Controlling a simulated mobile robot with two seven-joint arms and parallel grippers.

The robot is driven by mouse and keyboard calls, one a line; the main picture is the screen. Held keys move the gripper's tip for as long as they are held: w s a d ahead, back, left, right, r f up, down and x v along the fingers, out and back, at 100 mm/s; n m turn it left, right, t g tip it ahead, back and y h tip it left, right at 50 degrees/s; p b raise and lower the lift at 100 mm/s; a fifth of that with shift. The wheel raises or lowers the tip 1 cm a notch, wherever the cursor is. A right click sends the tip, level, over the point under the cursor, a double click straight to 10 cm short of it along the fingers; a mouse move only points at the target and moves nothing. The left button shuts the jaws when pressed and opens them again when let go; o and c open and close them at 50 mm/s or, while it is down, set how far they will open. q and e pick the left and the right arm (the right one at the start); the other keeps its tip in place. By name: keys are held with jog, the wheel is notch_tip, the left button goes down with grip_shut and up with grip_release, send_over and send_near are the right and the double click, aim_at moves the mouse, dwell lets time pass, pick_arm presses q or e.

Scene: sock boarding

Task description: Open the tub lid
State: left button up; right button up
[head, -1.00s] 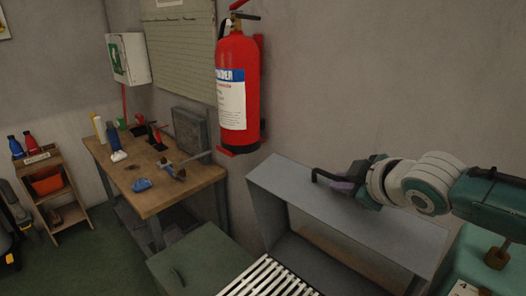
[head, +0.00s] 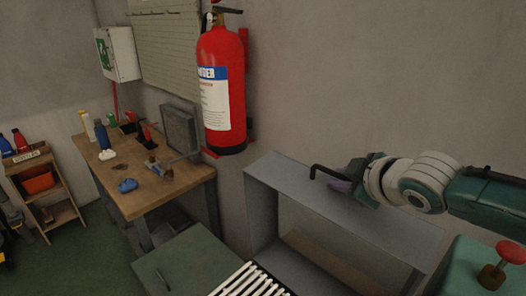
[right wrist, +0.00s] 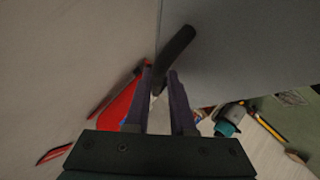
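A long grey lid panel (head: 284,176) tops the grey tub (head: 258,215) in front of the wall. A gap shows beneath the panel. A black bent handle (head: 322,168) lies over the panel. My right gripper (head: 349,184) is at the handle's right end. In the right wrist view, the black handle (right wrist: 177,50) runs between the two purple fingers, and the gripper (right wrist: 157,92) looks shut on it. The grey panel (right wrist: 240,45) fills the upper right there. The handle's mounting on the panel is hidden. My left gripper is not in view.
A red fire extinguisher (head: 222,90) hangs on the wall behind. A wooden workbench (head: 150,197) with tools stands at left. A green box top (head: 190,262) and white slats (head: 250,280) are in front. A red knob (head: 510,252) stands at right.

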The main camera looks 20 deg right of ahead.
jog(key=o, duration=0.3)
jog(key=shift+s, duration=0.1)
jog(key=p+v, duration=0.1)
jog(key=v, duration=0.7)
jog(key=shift+s+r, duration=0.25)
jog(key=shift+s, duration=0.05)
jog(key=shift+s+r, duration=0.35)
jog(key=shift+s, duration=0.05)
jog(key=shift+c, duration=0.3)
